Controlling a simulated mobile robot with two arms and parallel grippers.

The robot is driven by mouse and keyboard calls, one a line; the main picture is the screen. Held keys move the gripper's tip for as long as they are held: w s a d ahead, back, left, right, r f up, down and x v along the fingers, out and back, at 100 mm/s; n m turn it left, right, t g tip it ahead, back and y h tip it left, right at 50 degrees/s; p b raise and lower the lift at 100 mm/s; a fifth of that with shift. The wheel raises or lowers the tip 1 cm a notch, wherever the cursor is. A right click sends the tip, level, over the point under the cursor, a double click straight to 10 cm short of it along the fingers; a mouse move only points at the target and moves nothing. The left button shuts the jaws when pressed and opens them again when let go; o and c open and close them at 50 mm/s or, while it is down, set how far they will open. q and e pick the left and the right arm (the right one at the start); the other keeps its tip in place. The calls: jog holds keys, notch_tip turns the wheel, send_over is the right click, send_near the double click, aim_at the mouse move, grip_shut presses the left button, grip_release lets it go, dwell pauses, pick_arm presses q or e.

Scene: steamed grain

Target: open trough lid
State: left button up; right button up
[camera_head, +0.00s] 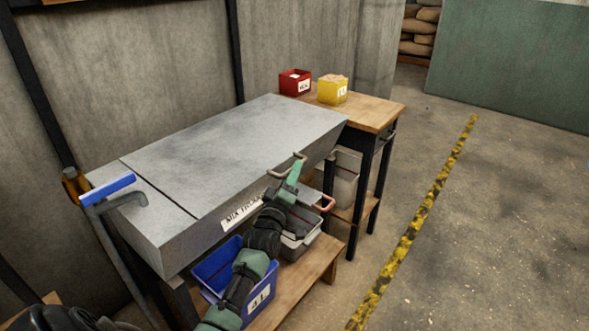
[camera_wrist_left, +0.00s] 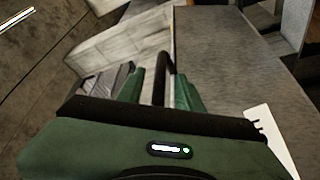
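The trough (camera_head: 180,245) is a long grey metal box on a wooden-shelved stand, with a white label on its front. Its flat grey lid (camera_head: 230,140) is closed. A bar handle (camera_head: 299,156) is on the lid's front edge. My left gripper (camera_head: 291,176) is at this handle, reaching up from below. In the left wrist view, the dark handle bar (camera_wrist_left: 159,88) runs between the two green fingers of my left gripper (camera_wrist_left: 160,84). Gaps show on both sides of the bar, so the fingers look open around it. My right gripper is not seen.
A red box (camera_head: 295,83) and a yellow box (camera_head: 332,91) stand on a wooden side table (camera_head: 375,113). A blue bin (camera_head: 215,264) and a grey bin (camera_head: 300,241) sit below the trough. A blue-handled tool (camera_head: 108,190) is at the left. The floor right is clear.

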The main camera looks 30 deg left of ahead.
pick_arm(q)
jog(key=shift+x, duration=1.05)
grip_shut()
dwell(0.7)
